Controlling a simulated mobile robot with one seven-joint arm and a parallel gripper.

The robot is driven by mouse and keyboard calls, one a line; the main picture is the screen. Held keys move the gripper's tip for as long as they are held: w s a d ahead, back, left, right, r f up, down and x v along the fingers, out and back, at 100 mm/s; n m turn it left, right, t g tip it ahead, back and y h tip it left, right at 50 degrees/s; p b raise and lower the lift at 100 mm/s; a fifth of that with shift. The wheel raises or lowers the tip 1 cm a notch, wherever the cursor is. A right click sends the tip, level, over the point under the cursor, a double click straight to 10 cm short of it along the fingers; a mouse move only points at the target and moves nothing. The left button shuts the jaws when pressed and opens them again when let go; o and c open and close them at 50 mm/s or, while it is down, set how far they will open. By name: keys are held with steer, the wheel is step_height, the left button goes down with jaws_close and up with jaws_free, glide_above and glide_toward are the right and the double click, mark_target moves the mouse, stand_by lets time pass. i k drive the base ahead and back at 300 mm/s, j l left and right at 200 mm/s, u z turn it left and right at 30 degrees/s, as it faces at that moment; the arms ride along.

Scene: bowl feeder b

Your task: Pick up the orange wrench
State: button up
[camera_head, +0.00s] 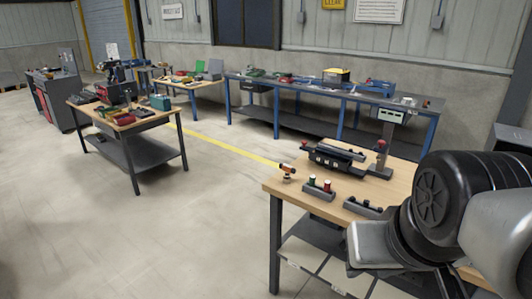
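I cannot make out an orange wrench for certain. A small orange and dark object (287,171) stands at the left corner of the near wooden-topped workbench (285,187); it is too small to tell whether it is a wrench. My own arm, black and grey, fills the right side and covers the right part of this bench. The fingers of my gripper do not show.
A cluttered wooden-topped table (149,122) stands left, a long blue-legged bench (300,90) behind. The floor between is clear.

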mark_target(287, 181)
steer(key=u, duration=0.2)
steer(key=z, duration=1.75)
steer(key=u, duration=1.7)
steer(key=i+j+z, duration=0.1)
steer(key=z, duration=0.25)
steer(key=i+j+z, duration=0.1)
steer(key=z, duration=0.3)
steer(key=i+j+z, duration=0.1)
steer(key=z, duration=0.25)
steer(key=i+j+z, duration=0.2)
steer(key=j, duration=0.15)
steer(key=j+z, duration=0.15)
steer(key=j, duration=0.2)
steer(key=j+z, duration=0.2)
steer(key=j, duration=0.15)
steer(key=i+j+z, duration=0.1)
steer(key=j, duration=0.45)
steer(key=i+j+z, duration=0.1)
steer(key=j, duration=0.45)
